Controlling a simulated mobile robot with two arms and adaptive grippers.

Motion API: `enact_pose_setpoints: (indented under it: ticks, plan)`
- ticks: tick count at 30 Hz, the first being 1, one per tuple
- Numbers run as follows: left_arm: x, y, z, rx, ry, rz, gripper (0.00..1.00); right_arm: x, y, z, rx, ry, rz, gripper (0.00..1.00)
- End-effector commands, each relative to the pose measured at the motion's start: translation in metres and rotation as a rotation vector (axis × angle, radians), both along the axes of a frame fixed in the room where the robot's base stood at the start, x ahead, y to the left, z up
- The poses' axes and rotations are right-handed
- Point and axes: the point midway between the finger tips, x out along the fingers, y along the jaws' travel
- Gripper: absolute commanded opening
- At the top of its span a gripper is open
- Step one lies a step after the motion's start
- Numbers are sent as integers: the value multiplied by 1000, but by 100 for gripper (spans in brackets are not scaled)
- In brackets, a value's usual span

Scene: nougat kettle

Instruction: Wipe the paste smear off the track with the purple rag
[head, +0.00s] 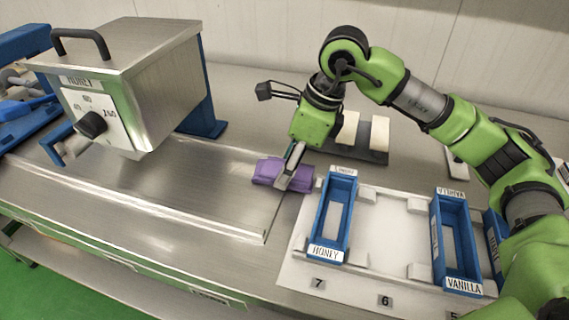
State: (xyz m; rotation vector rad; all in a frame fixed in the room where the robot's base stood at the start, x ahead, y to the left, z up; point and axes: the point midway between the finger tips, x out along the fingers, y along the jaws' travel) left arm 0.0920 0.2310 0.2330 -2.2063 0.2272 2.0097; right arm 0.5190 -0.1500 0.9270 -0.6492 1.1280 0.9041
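The purple rag (266,171) lies bunched at the right end of the metal track (150,185), bulging out on both sides of my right gripper. My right gripper (287,182) points down, with its fingers pressed together on the rag. The fingertips are partly hidden in the cloth. The track is a shiny steel strip running from under the honey kettle toward the rag. I cannot make out a distinct paste smear on it; glare covers parts, and the rag and gripper hide the area under them. My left gripper is not in view.
The steel honey kettle (150,70) with a dial stands over the track at left. Blue trays labelled honey (325,252) and vanilla (462,286) stand on a white board right of the rag. Pale blocks (379,134) sit on a dark base behind my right gripper.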

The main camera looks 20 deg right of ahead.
Motion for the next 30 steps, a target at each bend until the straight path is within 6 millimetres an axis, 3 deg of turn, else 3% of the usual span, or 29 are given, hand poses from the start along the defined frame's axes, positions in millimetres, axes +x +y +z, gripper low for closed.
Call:
enact_pose_setpoints:
  ticks: [4,5,20,30]
  plan:
    - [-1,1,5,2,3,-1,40,-4,-6,2,-20,18,-2,18]
    - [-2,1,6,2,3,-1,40,-4,-6,5,-20,18,-2,14]
    - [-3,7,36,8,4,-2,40,-2,-4,56,-13,11,-2,11]
    - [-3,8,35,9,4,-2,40,-2,-3,58,-13,10,-1,11]
